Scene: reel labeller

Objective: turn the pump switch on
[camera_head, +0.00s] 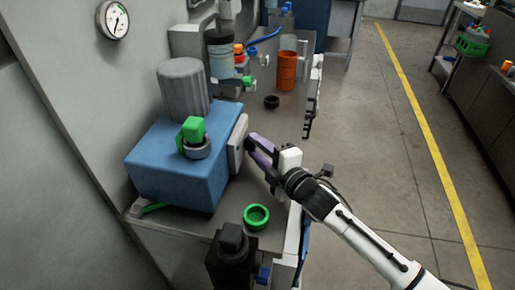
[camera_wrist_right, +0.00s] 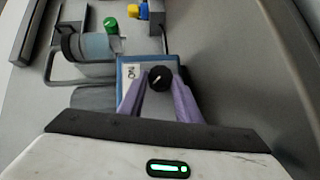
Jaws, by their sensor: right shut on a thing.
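The pump switch is a round black knob (camera_wrist_right: 159,77) with a small pale pointer mark, on a light plate with a blue edge. Lettering (camera_wrist_right: 131,72) that looks like "ON" shows beside the knob. In the head view the switch plate (camera_head: 237,146) stands on the right side of the blue pump box (camera_head: 170,165); the knob is hidden there behind my fingers. My right gripper (camera_head: 255,148), with purple fingers, reaches the plate from the right. In the wrist view its fingertips (camera_wrist_right: 160,80) sit on either side of the knob, shut on it.
A grey cylinder (camera_head: 184,88) and a green valve handle (camera_head: 192,130) stand on the blue box. A green ring (camera_head: 257,217) lies in front, beside a black fitting (camera_head: 231,250). An orange container (camera_head: 287,70) stands farther back.

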